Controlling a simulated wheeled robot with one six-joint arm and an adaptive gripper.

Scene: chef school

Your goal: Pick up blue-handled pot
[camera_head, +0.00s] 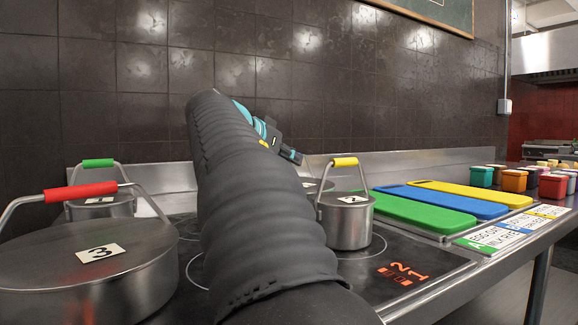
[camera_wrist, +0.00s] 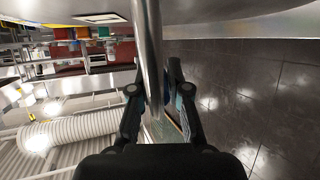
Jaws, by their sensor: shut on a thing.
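My gripper (camera_head: 291,154) is at the back of the cooktop, mostly hidden behind my arm in the head view. In the wrist view my gripper (camera_wrist: 160,112) is closed around a steel handle bar (camera_wrist: 149,60), with a dark blue part (camera_wrist: 171,98) between the fingers. This appears to be the blue-handled pot's handle. The pot's steel lid (camera_wrist: 205,15) fills the top of the wrist view, with a white label. In the head view only a sliver of a pot (camera_head: 318,185) shows behind my arm; its handle colour is hidden there.
A red-handled pot (camera_head: 140,272) stands front left, a green-handled pot (camera_head: 115,207) behind it, and a yellow-handled pot (camera_head: 346,222) right of my arm. Green (camera_head: 425,213), blue (camera_head: 455,204) and yellow (camera_head: 480,194) boards lie on the right. A tiled wall (camera_head: 140,110) closes off the back.

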